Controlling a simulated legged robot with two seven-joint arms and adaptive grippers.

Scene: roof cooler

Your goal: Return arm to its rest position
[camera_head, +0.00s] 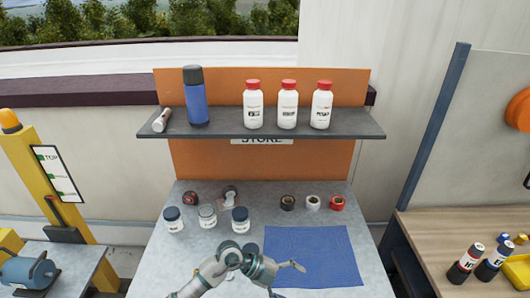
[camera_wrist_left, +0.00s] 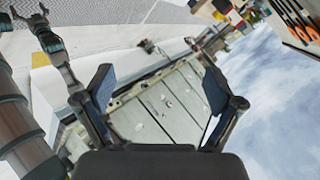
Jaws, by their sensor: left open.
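My left arm comes in from the lower left in the head view, low over the front of the grey table (camera_head: 190,255). Its gripper (camera_head: 288,278) points right, with its fingers apart, over the front of the blue mat (camera_head: 310,245). The left wrist view shows the left gripper's two fingers (camera_wrist_left: 158,92) spread wide with nothing between them. Another arm of mine shows at the left of that view; its gripper (camera_wrist_left: 28,18) is small there, with its fingers apart and seemingly empty. That gripper is not in the head view.
White jars with dark lids (camera_head: 207,216) stand left of the mat. Tape rolls (camera_head: 313,202) lie behind it. The shelf (camera_head: 225,131) holds a blue flask (camera_head: 195,97) and red-capped bottles (camera_head: 287,106). A wooden bench (camera_head: 440,235) is at right, a yellow post (camera_head: 50,185) at left.

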